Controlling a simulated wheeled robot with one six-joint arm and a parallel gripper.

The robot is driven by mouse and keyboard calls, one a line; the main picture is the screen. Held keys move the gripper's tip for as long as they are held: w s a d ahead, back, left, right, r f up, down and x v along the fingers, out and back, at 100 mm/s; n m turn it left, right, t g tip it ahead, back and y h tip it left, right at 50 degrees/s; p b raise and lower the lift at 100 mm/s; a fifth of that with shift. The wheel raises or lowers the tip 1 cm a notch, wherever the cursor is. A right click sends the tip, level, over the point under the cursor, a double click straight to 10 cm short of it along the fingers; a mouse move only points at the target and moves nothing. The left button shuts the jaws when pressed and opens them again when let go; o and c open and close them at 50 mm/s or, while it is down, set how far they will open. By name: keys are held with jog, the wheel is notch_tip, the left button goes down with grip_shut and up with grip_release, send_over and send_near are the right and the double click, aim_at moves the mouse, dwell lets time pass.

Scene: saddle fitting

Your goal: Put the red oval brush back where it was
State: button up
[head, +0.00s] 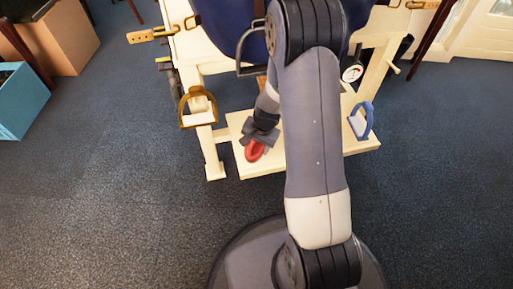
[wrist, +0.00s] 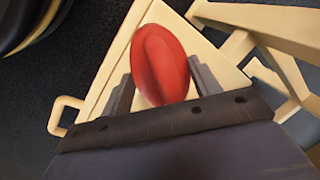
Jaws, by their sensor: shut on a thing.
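The red oval brush (head: 254,151) is held in my gripper (head: 262,136) just above the low cream board (head: 240,125) of the stand. In the wrist view the red brush (wrist: 162,62) sits between the two grey fingers of my gripper (wrist: 155,92), which are shut on it. The cream board (wrist: 118,48) shows behind the brush there. I cannot tell whether the brush touches the board.
The cream stand (head: 208,150) carries a dark blue saddle (head: 225,22). A brass stirrup (head: 198,106) hangs at left and a blue stirrup (head: 361,121) is at right. A dial gauge (head: 352,73) is above it. A blue box (head: 18,100) stands far left. Open carpet lies in front.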

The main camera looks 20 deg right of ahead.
aim_at(258, 145)
jog(key=shift+w, duration=0.25)
jog(key=shift+w+d+f, duration=0.15)
jog(key=shift+w+f, duration=0.05)
jog(key=shift+f, duration=0.1)
jog(key=shift+f+b, duration=1.05)
jog(key=shift+f, duration=0.4)
jog(key=shift+f, duration=0.2)
jog(key=o, duration=1)
jog(key=shift+o, duration=0.2)
jog(key=shift+r, duration=0.1)
jog(key=r+p, duration=0.1)
jog(key=r, duration=0.3)
jog(key=s+d+r+p, duration=0.1)
jog(key=r+p, duration=0.1)
jog(key=r, duration=0.2)
jog(key=r+p, duration=0.1)
jog(key=r, duration=0.3)
jog(key=shift+s+d+p, duration=0.35)
jog(key=shift+s+p, duration=0.05)
